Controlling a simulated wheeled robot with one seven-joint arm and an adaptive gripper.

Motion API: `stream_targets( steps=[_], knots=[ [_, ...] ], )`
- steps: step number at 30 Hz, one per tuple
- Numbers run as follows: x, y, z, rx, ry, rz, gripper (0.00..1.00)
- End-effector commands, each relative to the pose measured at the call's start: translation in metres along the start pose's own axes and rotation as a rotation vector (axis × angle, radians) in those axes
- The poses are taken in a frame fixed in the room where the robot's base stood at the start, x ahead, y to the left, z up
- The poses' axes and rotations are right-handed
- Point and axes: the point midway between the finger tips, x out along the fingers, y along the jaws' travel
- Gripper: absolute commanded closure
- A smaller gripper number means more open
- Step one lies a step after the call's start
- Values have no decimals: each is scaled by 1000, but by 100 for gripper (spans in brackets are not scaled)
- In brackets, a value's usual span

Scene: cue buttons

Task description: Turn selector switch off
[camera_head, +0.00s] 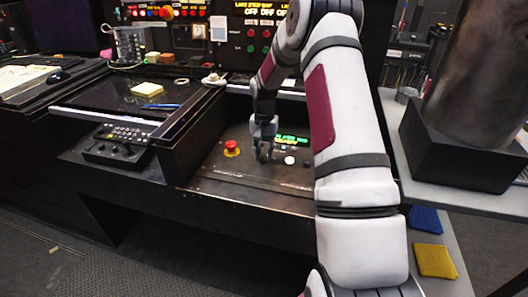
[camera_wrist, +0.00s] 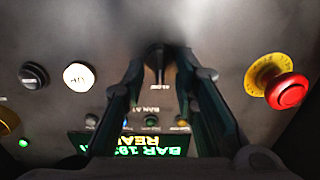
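My gripper (camera_head: 264,150) points down over the sloped control panel. In the wrist view my gripper (camera_wrist: 160,66) has its two fingers apart, with a clear gap between them. A black switch with a narrow lever (camera_wrist: 156,62) shows in that gap, one fingertip on each side, and neither visibly pressed on it. A second round black knob (camera_wrist: 33,75) sits at the left of the wrist view, and in the head view it is at the right of the panel (camera_head: 308,162). I cannot read either one's setting; the label by the lever is blurred.
A red emergency stop (camera_wrist: 286,89) on a yellow ring stands beside my gripper; it also shows in the head view (camera_head: 232,148). A lit white button (camera_wrist: 78,76) is on the other side. A green-lettered display (camera_wrist: 150,143) is partly covered by my fingers.

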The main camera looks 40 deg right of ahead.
Motion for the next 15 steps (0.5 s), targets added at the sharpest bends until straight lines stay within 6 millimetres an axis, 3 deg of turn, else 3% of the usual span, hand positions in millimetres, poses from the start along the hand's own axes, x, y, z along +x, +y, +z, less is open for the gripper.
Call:
stream_targets(
  steps=[1,3,15],
  knots=[
    [0,0,0,0,0,0,88],
    [0,0,0,0,0,0,100],
    [0,0,0,-29,0,0,100]
  ],
)
